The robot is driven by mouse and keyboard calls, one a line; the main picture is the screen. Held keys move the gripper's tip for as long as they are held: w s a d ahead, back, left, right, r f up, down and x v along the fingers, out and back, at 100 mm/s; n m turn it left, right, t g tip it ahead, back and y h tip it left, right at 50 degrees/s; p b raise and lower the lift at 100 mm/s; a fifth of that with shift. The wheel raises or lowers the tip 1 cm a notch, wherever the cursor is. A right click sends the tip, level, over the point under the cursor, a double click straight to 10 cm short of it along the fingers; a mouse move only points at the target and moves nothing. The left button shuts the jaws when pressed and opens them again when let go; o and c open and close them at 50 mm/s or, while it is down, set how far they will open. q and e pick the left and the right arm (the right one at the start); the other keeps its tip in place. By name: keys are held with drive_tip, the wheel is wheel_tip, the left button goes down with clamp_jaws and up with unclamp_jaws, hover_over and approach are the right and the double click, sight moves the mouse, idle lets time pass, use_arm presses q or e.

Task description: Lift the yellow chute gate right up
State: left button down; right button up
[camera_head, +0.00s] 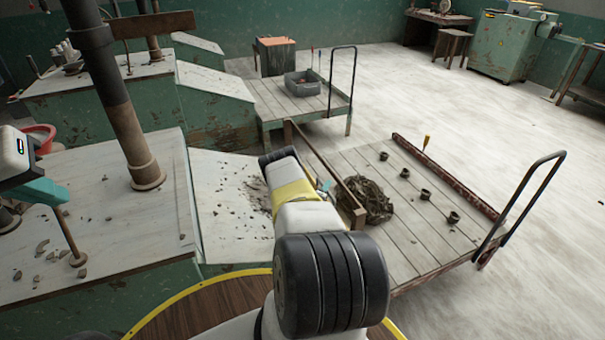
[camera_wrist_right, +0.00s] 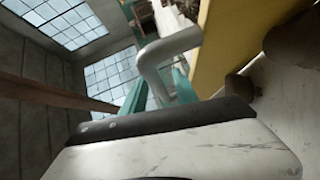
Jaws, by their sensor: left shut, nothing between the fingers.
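The yellow chute gate (camera_wrist_right: 236,45) shows in the right wrist view as a tall yellow panel at upper right. A pale bent tube handle (camera_wrist_right: 155,62) runs from beside it. My right gripper (camera_wrist_right: 166,92) has its teal fingers on either side of the handle's lower part; whether they grip it is unclear. In the head view my right arm hides most of its hand, and a teal tip (camera_head: 325,185) shows beside it. A yellow strip (camera_head: 296,193) shows there too, perhaps the gate. My left gripper (camera_head: 55,192) is shut and empty over the left bench.
A sloping chute board (camera_head: 225,220) with scattered trimmings lies left of my right arm. A wooden cart (camera_head: 415,235) holds a dark trimmings pile (camera_head: 369,200) and several small rings. A brown post (camera_head: 128,130) and a short rod (camera_head: 70,238) stand on the left bench (camera_head: 110,225). Floor at right is clear.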

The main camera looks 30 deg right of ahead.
clamp_jaws()
idle(1.4)
